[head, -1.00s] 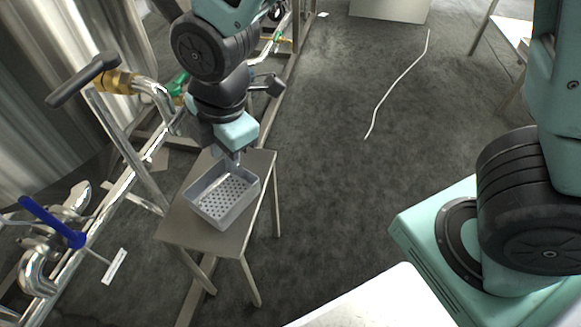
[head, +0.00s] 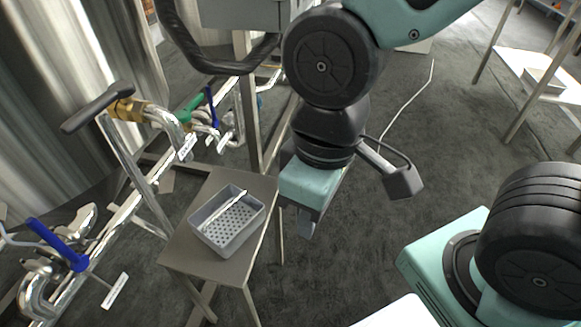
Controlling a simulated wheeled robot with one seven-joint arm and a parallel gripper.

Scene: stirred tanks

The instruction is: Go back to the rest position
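My gripper (head: 306,228) hangs at the end of my arm in the middle of the head view, to the right of the small table and clear of it. Its fingers point down and only a small part of them shows below the teal body, so whether they are open or shut is not clear. No object shows in it. A grey perforated tray (head: 238,243) sits on the small table (head: 193,256), with a thin light-coloured rod (head: 222,210) lying in it.
Steel pipework with a black-handled valve (head: 98,107) and a blue-handled valve (head: 57,244) runs along the left. A white table (head: 549,84) with a small tray stands at the far right. A pale hose (head: 408,101) lies on the open grey floor.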

